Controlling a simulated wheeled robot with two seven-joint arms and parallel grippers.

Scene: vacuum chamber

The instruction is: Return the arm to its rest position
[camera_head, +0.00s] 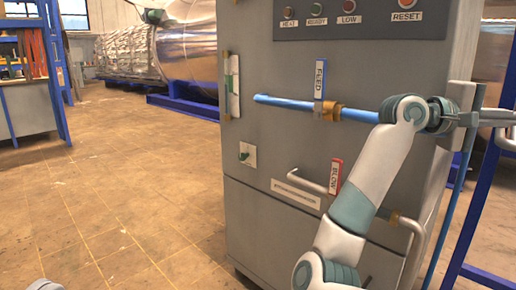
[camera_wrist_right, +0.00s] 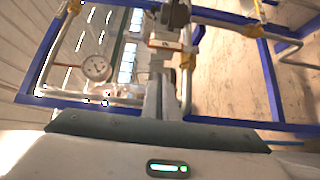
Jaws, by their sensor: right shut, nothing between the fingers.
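My right arm rises from the bottom of the head view, in front of the grey cabinet. Its wrist is bent to the right, and my right gripper (camera_head: 490,118) points toward the right edge of the view. In the right wrist view the fingers of this gripper (camera_wrist_right: 164,98) are together, with nothing held between them. Blue frames and pipes show beyond the fingertips. My left gripper is not in view.
The grey cabinet (camera_head: 272,150) stands close behind my arm. It carries a blue FEED pipe (camera_head: 285,102), a BLOW pipe (camera_head: 310,182) and a RESET button (camera_head: 407,3). A blue frame (camera_head: 478,195) stands at right. The tiled floor (camera_head: 130,180) at left is clear.

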